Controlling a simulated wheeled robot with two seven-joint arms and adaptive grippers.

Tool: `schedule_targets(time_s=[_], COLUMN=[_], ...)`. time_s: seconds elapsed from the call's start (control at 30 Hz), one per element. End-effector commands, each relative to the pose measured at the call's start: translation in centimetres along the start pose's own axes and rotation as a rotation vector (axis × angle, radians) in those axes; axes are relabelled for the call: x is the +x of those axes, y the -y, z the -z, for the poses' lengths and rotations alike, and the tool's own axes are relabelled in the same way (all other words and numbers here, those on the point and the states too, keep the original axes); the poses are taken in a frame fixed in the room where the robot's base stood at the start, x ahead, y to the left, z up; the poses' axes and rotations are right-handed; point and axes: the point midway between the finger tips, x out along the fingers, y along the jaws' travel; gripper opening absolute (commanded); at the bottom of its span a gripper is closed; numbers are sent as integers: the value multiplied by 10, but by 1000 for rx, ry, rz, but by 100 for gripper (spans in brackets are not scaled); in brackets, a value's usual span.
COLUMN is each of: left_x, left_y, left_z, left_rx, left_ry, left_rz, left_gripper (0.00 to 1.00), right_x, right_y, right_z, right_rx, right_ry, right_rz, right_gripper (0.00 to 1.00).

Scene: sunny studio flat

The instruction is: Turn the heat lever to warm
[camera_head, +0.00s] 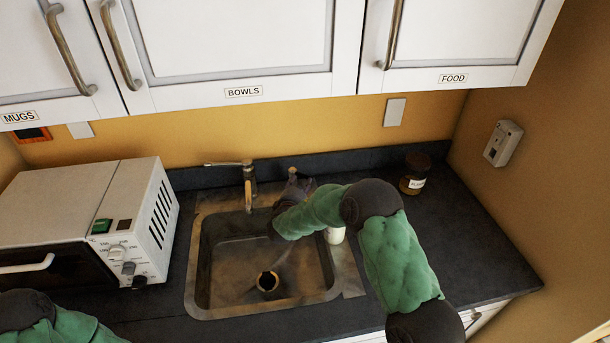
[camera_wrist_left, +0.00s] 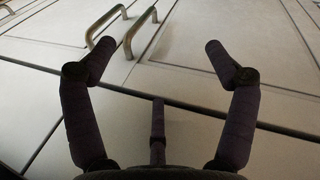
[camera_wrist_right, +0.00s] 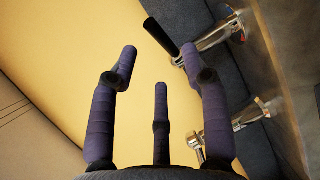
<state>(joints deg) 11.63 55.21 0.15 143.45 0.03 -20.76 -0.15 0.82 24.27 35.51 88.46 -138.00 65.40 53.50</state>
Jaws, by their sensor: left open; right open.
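A metal tap (camera_head: 249,185) stands at the back of the sink, with a lever reaching out to the left; a metal fitting (camera_head: 292,172) rises to its right. Which part is the heat lever, I cannot tell. In the right wrist view, metal tap parts (camera_wrist_right: 219,36) lie at the upper right, with a black rod-like handle (camera_wrist_right: 158,36) beside the right finger. My left gripper (camera_wrist_left: 158,52) is open and empty before cupboard doors.
A white toaster oven (camera_head: 60,210) with knobs stands left of the sink (camera_head: 215,301). A labelled dark jar (camera_head: 414,174) stands on the right of the counter (camera_head: 462,235). A white object (camera_head: 335,235) is partly behind my right arm. White cupboards (camera_head: 230,45) hang above. A wall box (camera_head: 502,143) is at right.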

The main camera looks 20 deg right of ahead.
Motion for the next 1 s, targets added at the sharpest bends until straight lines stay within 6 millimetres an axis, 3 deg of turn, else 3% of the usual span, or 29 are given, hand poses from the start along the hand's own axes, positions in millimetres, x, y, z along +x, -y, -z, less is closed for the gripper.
schedule_targets(time_s=[0.2,0.4,0.83,0.87,1.0], left_x=[2,3,3,3,3], left_y=[1,1,1,1,1], left_z=[0,0,0,0,0], left_rx=[0,0,0,0,0], left_ry=[0,0,-1,0,-1], left_rz=[0,0,0,0,0], left_gripper=[86,86,86,86,86], right_x=[40,63,72,72,72], right_y=[1,1,0,0,0], right_z=[0,0,0,0,0], right_rx=[1,0,0,0,0], right_ry=[2,0,-1,-1,-1], right_rz=[1,0,0,0,0], right_gripper=[47,47,47,42,2])
